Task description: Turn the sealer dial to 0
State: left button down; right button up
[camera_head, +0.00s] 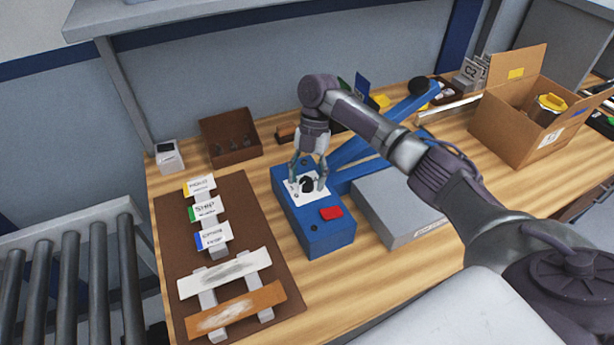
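The sealer (327,237) is a blue box with a long blue arm (385,130) rising to the back right. A white dial plate with a black dial (307,185) is on its top, and a red button (331,213) sits in front of the dial. My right gripper (308,184) points down over the dial, with its two fingers apart on either side of it. I cannot tell whether the fingers touch the dial, and its setting is too small to read. My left gripper is not in view.
A brown mat (172,232) with labelled cards and two strips lies left of the sealer. A grey box (397,217) stands close to its right. A brown bin (230,150) is behind, and an open carton (515,120) is at right.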

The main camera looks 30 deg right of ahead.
jog(key=shift+r, duration=0.1)
jog(key=v, duration=1.1)
jog(key=shift+r, duration=0.4)
jog(key=shift+d+r, duration=0.1)
